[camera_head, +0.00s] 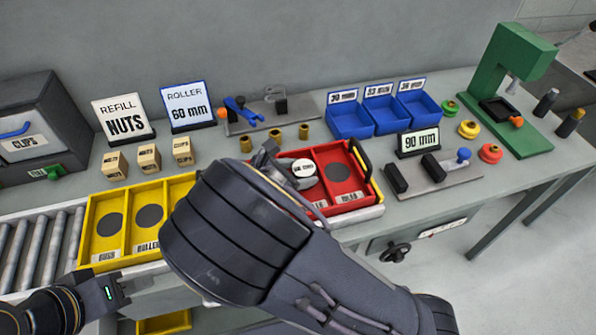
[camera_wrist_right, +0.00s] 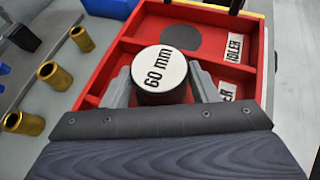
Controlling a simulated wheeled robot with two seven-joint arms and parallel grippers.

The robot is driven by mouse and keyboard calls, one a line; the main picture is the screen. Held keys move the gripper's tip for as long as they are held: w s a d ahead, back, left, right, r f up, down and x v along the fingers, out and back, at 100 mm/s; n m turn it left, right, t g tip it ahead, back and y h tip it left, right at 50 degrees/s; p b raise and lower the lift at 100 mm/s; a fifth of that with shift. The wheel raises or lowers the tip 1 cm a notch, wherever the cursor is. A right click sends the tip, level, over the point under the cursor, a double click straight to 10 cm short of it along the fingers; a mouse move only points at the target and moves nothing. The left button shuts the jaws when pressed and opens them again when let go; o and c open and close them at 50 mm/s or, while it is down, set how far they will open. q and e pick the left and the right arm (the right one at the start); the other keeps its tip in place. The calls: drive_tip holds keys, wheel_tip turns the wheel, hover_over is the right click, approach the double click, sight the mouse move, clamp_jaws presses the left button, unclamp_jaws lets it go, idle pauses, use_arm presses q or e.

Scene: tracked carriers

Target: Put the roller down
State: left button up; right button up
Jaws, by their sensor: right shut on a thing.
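The roller (camera_wrist_right: 160,68) is a short black cylinder with a white top marked 60 mm. My right gripper (camera_wrist_right: 162,88) is shut on it, one grey finger on each side. In the head view the roller (camera_head: 303,168) shows over the red carrier (camera_head: 357,149), partly hidden by my right wrist. The carrier has compartments with dark round spots; one spot is bare beside the roller. Whether the roller touches the carrier floor I cannot tell. My left gripper (camera_head: 100,290) is at the lower left near the yellow carrier (camera_head: 87,232); its fingers do not show clearly.
A sign reading ROLLER 60 mm (camera_head: 188,105) stands at the back. Brass sleeves (camera_head: 274,136) stand behind the red carrier. Blue bins (camera_head: 349,119), a 90 mm sign (camera_head: 418,142) on a fixture and a green press (camera_head: 515,70) are to the right. Roller conveyor (camera_head: 35,250) lies left.

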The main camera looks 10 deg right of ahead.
drive_tip(key=shift+f, duration=0.15)
drive_tip(key=o, duration=1.2)
